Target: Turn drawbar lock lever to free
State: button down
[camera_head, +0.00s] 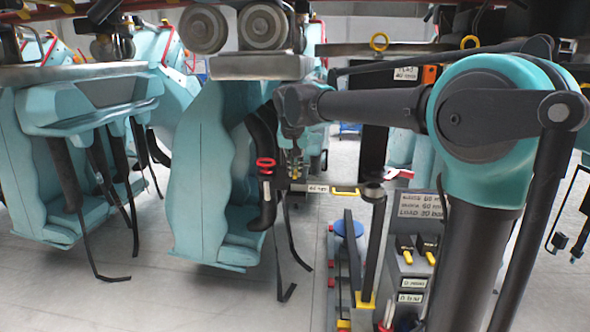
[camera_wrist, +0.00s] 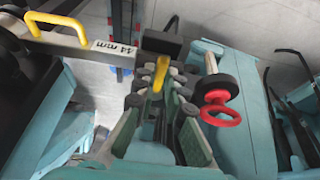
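A yellow lever (camera_wrist: 159,76) stands between the fingertips of my gripper (camera_wrist: 161,84) in the wrist view. I cannot tell whether the fingers press on it or only stand around it. I cannot be sure that it is the drawbar lock lever, and no free or locked mark is readable. In the head view my gripper (camera_head: 295,168) points down beside the teal seat, and the lever is too small there to make out clearly.
A red ring (camera_wrist: 220,108) sits close right of my fingers; it also shows in the head view (camera_head: 265,165). A grey bar labelled 44 mm (camera_wrist: 75,45) with a yellow handle (camera_wrist: 52,28) lies left. Teal seats (camera_head: 210,170) and a labelled stand (camera_head: 412,262) are nearby.

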jog(key=shift+d, duration=0.15)
jog(key=d+n+y, duration=0.1)
jog(key=n, duration=0.1)
jog(key=d+n, duration=0.1)
jog(key=n, duration=0.1)
jog(key=w+d+n+y, duration=0.1)
jog(key=n, duration=0.1)
jog(key=shift+n+y, duration=0.3)
jog(key=n, duration=0.1)
jog(key=w+d+n+g+y, duration=0.1)
jog(key=n, duration=0.1)
jog(key=shift+w+d+n+g+y, duration=0.25)
jog(key=shift+w+n+g, duration=0.15)
jog(key=shift+n, duration=0.65)
jog(key=shift+w+d+n+g+y, duration=0.2)
jog(key=shift+w+n+g, duration=0.15)
jog(key=shift+n, duration=0.7)
jog(key=c, duration=1.6)
grip_release()
